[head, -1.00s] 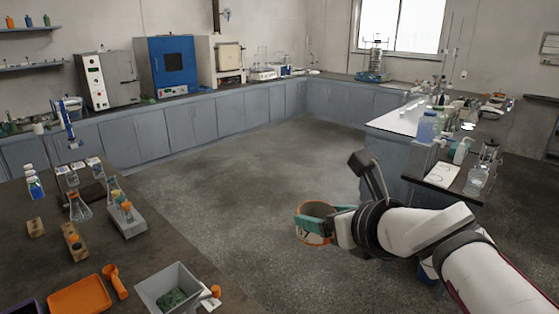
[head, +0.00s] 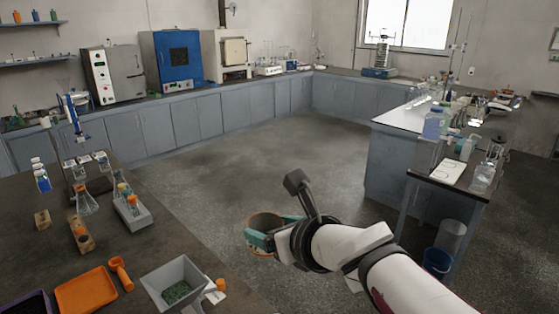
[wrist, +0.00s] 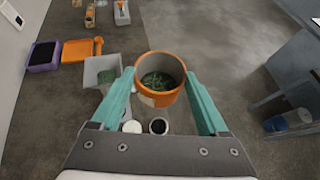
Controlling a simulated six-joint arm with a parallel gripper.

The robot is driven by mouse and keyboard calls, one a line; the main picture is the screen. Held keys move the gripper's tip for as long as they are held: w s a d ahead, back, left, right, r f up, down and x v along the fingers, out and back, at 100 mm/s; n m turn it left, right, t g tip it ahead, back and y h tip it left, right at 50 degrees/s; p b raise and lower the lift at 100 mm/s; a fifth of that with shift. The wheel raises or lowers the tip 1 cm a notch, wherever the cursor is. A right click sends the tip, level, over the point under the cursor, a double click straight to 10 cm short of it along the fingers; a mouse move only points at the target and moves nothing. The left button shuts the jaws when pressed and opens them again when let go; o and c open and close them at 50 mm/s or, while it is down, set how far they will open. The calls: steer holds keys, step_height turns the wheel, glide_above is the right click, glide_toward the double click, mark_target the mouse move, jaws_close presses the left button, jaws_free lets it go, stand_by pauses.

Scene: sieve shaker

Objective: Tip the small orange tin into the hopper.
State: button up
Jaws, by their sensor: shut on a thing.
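The small orange tin (head: 266,221) is held in my gripper (head: 262,238), which is shut on it. In the wrist view the tin (wrist: 161,97) sits between the teal fingers, with its mouth toward the camera and green bits inside. It looks roughly upright. A grey square hopper with sloping walls (head: 192,273) stands on the dark bench at lower left, with green bits in it. It also shows in the wrist view (wrist: 92,74), left of the tin. In the head view my gripper is up and right of the hopper, apart from it.
An orange tray (head: 86,291) and an orange scoop (head: 121,273) lie left of the hopper. A grey rack (head: 132,213) and flasks stand farther back on the bench. A side table (head: 425,177) with bottles is at the right, with a blue bin (head: 437,262) below it.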

steer(key=a+f+n+g+y, duration=0.15)
steer(key=a+f, duration=0.25)
steer(key=a, duration=0.7)
steer(key=a+f+n+g+y, duration=0.1)
steer(key=a+f+n+y, duration=0.3)
steer(key=a, duration=0.7)
steer(key=w+d+f+m+g+y, duration=0.2)
steer(key=w+m+g+y, duration=0.2)
steer(key=m+g, duration=0.9)
steer(key=w, duration=0.2)
steer(key=shift+w, duration=0.3)
stand_by(0.6)
steer(key=shift+f+m+g, duration=0.1)
steer(key=shift+m+g, duration=0.15)
